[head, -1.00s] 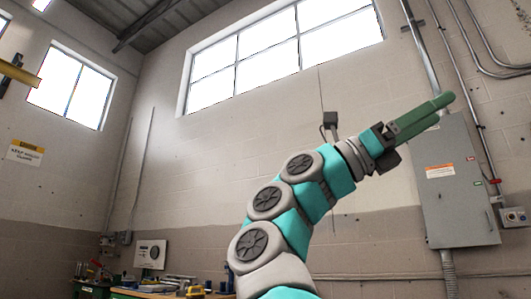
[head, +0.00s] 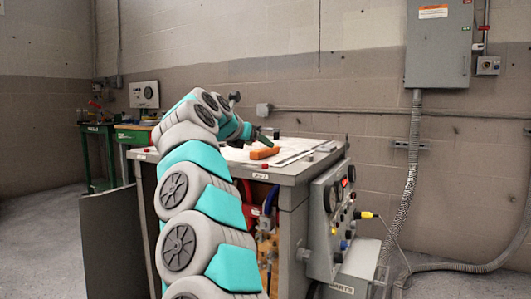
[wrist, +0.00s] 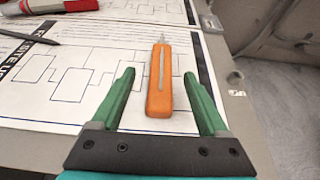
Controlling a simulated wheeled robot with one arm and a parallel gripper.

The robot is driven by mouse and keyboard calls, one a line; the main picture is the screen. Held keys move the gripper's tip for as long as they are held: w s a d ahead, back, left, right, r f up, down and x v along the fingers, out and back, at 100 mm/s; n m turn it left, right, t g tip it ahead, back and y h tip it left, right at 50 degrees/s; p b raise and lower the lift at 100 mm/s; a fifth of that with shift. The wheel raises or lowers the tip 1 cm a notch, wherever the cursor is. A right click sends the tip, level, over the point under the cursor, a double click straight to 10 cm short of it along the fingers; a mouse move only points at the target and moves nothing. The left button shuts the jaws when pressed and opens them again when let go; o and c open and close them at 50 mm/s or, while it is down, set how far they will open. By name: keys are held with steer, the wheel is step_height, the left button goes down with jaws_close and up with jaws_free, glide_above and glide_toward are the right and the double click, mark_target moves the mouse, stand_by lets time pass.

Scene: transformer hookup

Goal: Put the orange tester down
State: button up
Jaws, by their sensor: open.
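The orange tester (wrist: 159,88) lies on a printed diagram sheet on the bench top, its thin metal tip pointing away from me in the wrist view. My gripper (wrist: 158,85) is open, with one green finger on each side of the tester and a gap on both sides. In the head view the orange tester (head: 265,153) lies on the bench top (head: 312,168) near its front edge.
A gauge panel (head: 332,215) with a yellow-tipped lead is on the bench's right side. Open floor shows at the far left.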

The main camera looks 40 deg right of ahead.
mark_target(264, 148)
steer(key=x, duration=0.5)
steer(key=shift+d+f+p, duration=0.25)
steer(key=shift+f+p, duration=0.05)
steer(key=shift+f, duration=0.1)
steer(key=shift+c, duration=0.3)
jaws_close()
